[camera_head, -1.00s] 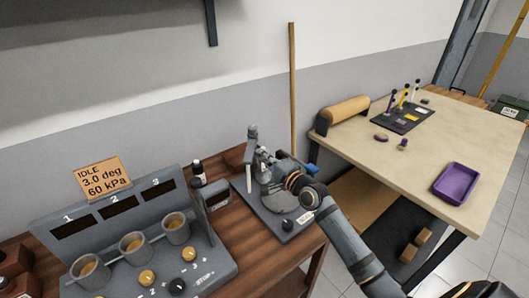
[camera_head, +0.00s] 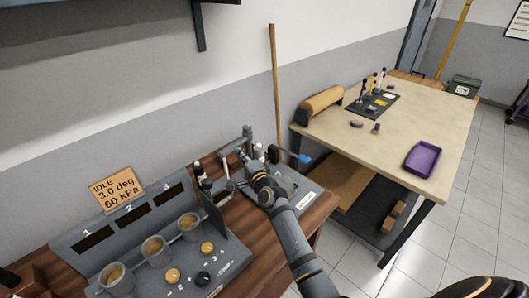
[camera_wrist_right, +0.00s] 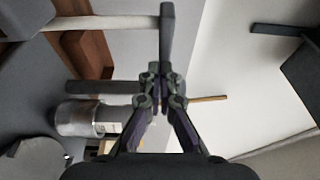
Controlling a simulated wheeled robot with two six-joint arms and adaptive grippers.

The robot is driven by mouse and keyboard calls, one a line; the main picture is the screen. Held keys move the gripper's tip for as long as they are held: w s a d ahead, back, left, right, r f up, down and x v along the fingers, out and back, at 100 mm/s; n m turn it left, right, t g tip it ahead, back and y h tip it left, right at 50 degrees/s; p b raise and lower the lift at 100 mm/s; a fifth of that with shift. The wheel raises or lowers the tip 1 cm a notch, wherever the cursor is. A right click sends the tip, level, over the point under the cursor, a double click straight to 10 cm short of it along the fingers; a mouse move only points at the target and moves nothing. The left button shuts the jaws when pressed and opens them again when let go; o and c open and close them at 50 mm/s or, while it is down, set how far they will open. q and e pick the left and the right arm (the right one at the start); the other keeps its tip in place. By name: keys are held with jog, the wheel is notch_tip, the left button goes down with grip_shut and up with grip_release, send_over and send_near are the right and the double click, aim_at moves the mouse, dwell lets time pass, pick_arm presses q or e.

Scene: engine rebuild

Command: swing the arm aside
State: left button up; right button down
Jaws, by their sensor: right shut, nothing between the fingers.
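The bench stand (camera_head: 300,200) has a dark grey base plate and an upright post (camera_head: 247,135) at its back left. In the right wrist view the post (camera_wrist_right: 167,35) is a grey bar by the fingertips, with a pale bar (camera_wrist_right: 110,22) running left from it. I cannot tell for sure which bar is the task's arm. My right gripper (camera_head: 238,160) is near the post, partly hidden by my own wrist. In the wrist view its fingers (camera_wrist_right: 158,75) are together and empty; contact with the post is unclear. My left gripper is not in view.
A grey console (camera_head: 150,250) with several cups and knobs stands left of the stand, close to my right gripper. A dark bottle (camera_head: 199,172) stands behind it. A blue-tipped part (camera_head: 302,157) sticks out right. A pale table (camera_head: 400,135) with a purple tray (camera_head: 422,158) is at right.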

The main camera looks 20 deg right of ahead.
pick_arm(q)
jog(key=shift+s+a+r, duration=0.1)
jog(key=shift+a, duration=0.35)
pick_arm(e)
jog(key=shift+w+a+r, duration=0.1)
jog(key=shift+w+a, duration=0.5)
jog(key=shift+a, duration=0.25)
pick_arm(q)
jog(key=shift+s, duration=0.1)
